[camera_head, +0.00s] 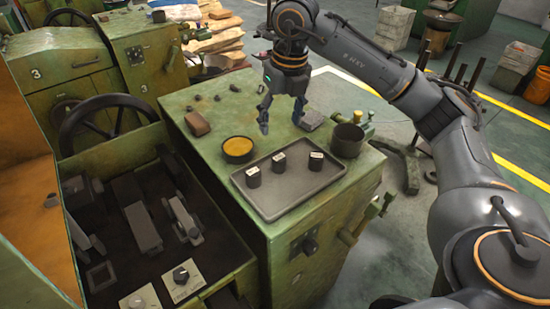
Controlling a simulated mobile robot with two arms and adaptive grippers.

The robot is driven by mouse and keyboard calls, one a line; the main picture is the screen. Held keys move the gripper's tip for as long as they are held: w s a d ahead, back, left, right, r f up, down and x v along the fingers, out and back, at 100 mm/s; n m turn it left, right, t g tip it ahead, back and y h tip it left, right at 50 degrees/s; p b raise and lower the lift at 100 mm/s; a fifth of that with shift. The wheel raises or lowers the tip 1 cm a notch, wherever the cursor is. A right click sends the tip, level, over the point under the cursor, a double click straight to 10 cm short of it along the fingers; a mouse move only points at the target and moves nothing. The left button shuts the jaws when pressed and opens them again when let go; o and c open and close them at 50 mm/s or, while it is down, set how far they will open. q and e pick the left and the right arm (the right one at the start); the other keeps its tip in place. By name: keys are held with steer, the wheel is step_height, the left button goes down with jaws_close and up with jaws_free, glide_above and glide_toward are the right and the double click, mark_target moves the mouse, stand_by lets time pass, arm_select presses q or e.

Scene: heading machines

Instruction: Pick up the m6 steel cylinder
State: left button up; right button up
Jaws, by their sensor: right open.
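Three small dark cylinders with white labels on top stand upright on a grey tray (290,203): a left one (253,179), a middle one (279,165) and a right one (316,163). The labels are too small to read, so I cannot tell which cylinder is the m6 steel one. My right gripper (281,124) points down with its fingers apart and empty. It is above the green machine top, behind the tray and apart from the cylinders. My left gripper is not in view.
On the machine top (205,125) stand a bowl of orange contents (238,149) left of the tray, a dark pot (347,141) to its right, a brown block (197,124) and a flat grey block (312,121). A handwheel (108,125) and open machine bed lie to the left.

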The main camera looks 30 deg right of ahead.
steer(key=d, duration=0.1)
steer(key=p, duration=0.2)
glide_above(279, 157)
steer(key=s, duration=0.2)
steer(key=f, duration=0.7)
steer(key=shift+w+d+f, duration=0.1)
steer(key=shift+w+f, duration=0.15)
steer(key=shift+f, duration=0.1)
steer(key=shift+w+f, duration=0.15)
steer(key=shift+f, duration=0.3)
steer(key=f+p, duration=0.2)
steer(key=f, duration=0.1)
steer(key=shift+w+f, duration=0.3)
steer(key=shift+w, duration=0.1)
steer(key=shift+w+f, duration=0.1)
steer(key=shift+f, duration=0.35)
jaws_close()
